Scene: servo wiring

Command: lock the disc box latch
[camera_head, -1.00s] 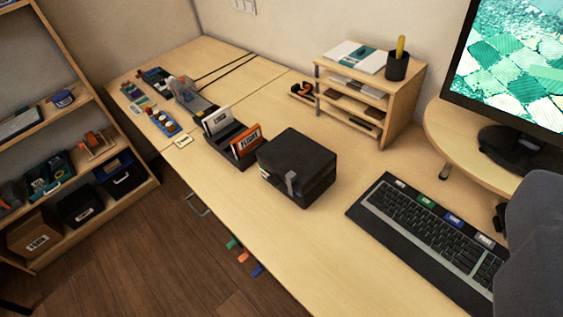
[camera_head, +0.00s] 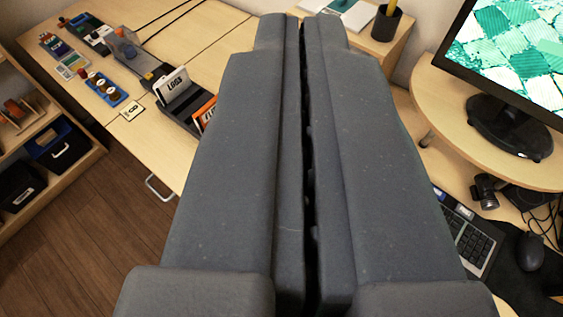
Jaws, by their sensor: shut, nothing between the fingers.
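My gripper (camera_head: 303,22) fills the middle of the view, with its two grey fingers together and only a thin dark gap between them. They hold nothing. The black disc box and its grey latch are hidden behind my gripper, so I cannot tell the state of the latch.
A black file holder with a white card (camera_head: 172,88) and an orange card (camera_head: 204,112) stands left of my gripper. A pen cup (camera_head: 386,22) stands on the shelf behind. The monitor (camera_head: 510,60), keyboard (camera_head: 470,238) and mouse (camera_head: 530,251) are at right.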

